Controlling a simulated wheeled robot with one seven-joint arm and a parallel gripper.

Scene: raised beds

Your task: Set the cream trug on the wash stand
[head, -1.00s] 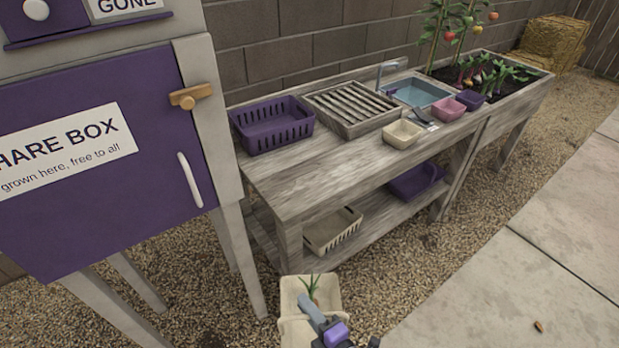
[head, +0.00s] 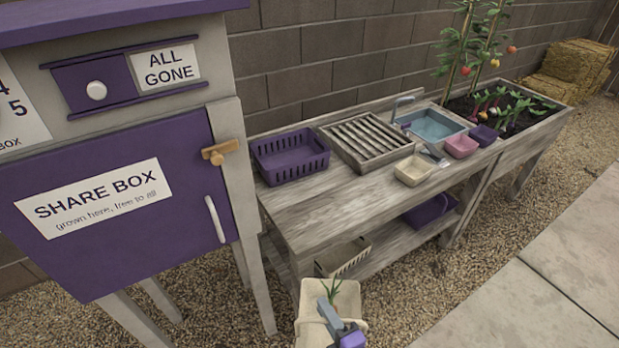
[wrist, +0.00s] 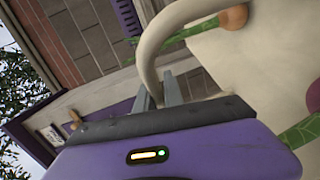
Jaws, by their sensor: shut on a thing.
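The cream trug (head: 341,299) is at the bottom centre of the head view, in front of the wash stand's near left end and below its top. Green leaves stick up from it. My gripper (head: 328,312) is shut on the trug's handle. In the wrist view the curved cream handle (wrist: 150,55) passes at my fingers (wrist: 158,92), and leaves and an orange root tip show inside the trug. The wash stand (head: 315,208) is a weathered wooden bench with a lower shelf. Its top has a bare stretch at the front left.
On the stand are a purple basket (head: 290,158), a slatted rack (head: 366,140), a basin (head: 432,125), a cream tub (head: 413,171) and a pink tub (head: 460,147). A cream basket (head: 343,259) sits on the lower shelf. The purple share box (head: 120,200) stands close on the left.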

